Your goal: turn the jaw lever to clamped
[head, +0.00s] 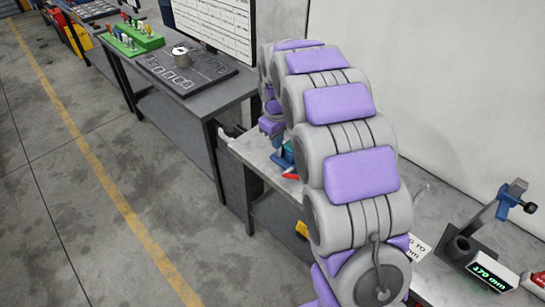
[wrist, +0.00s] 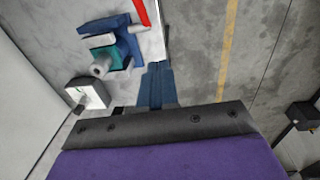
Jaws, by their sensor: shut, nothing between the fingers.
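A blue and teal clamp-like device (wrist: 112,45) with a pale round end sits on the light bench top at the upper left of the wrist view. A red bar (wrist: 141,12), which looks like the jaw lever, stands out at its upper right edge. In the head view, the teal and blue device (head: 284,156) and red bar (head: 290,176) show partly behind my arm. My gripper (wrist: 158,68) has its blue fingers together and empty. In the picture, the fingers lie below and right of the device, with a gap. The lever's setting cannot be read.
A grey block with a knob (wrist: 88,94) is left of my fingers. In the head view, a stand with a blue clamp (head: 512,195) and a display (head: 492,275) are at the right. A dark table (head: 225,95) stands beyond the bench. The floor at left is open.

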